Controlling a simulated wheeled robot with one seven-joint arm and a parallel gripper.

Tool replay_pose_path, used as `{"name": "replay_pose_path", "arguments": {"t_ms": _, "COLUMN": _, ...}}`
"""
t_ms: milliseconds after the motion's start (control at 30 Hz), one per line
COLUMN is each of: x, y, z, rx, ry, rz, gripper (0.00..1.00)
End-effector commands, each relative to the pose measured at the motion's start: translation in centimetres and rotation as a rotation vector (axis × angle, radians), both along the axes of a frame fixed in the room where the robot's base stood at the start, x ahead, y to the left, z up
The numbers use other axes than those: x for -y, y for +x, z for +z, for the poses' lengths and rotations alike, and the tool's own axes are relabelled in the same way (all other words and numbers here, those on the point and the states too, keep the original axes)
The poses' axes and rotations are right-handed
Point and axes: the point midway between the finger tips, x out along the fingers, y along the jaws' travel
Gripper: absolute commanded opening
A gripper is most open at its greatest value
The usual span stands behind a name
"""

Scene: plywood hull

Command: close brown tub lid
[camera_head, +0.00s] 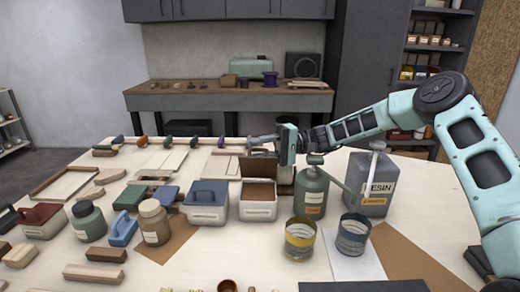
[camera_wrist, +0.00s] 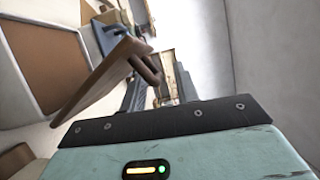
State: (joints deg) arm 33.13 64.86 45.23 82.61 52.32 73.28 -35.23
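The brown tub (camera_head: 258,210) is a white box with a pale label and a brown inside, standing mid-table. Its brown lid (camera_head: 258,168) stands up at the back edge, so the tub is open. In the wrist view the lid (camera_wrist: 97,82) is a tilted brown panel with a dark handle (camera_wrist: 147,68), and the tub's brown inside (camera_wrist: 45,45) shows at left. My gripper (camera_head: 262,145) is just above and behind the raised lid, pointing left. Its fingers look apart, with nothing seen between them. Whether it touches the lid is unclear.
A blue-lidded tub (camera_head: 206,202) stands close on the left. A grey-green bottle (camera_head: 311,192) and a grey resin can (camera_head: 371,185) stand on the right. Several bottles and blocks crowd the left side.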

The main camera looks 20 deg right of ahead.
Motion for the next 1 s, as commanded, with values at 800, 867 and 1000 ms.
{"name": "replay_pose_path", "arguments": {"t_ms": 800, "x": 15.4, "y": 1.3, "z": -0.6, "rx": 0.001, "ry": 0.001, "rz": -0.002, "gripper": 0.31}}
{"name": "replay_pose_path", "arguments": {"t_ms": 867, "x": 16.1, "y": 1.4, "z": -0.5, "rx": 0.0, "ry": 0.001, "rz": -0.001, "gripper": 0.31}}
{"name": "replay_pose_path", "arguments": {"t_ms": 1000, "x": 17.0, "y": 1.4, "z": -0.5, "rx": 0.0, "ry": 0.001, "rz": 0.002, "gripper": 0.31}}
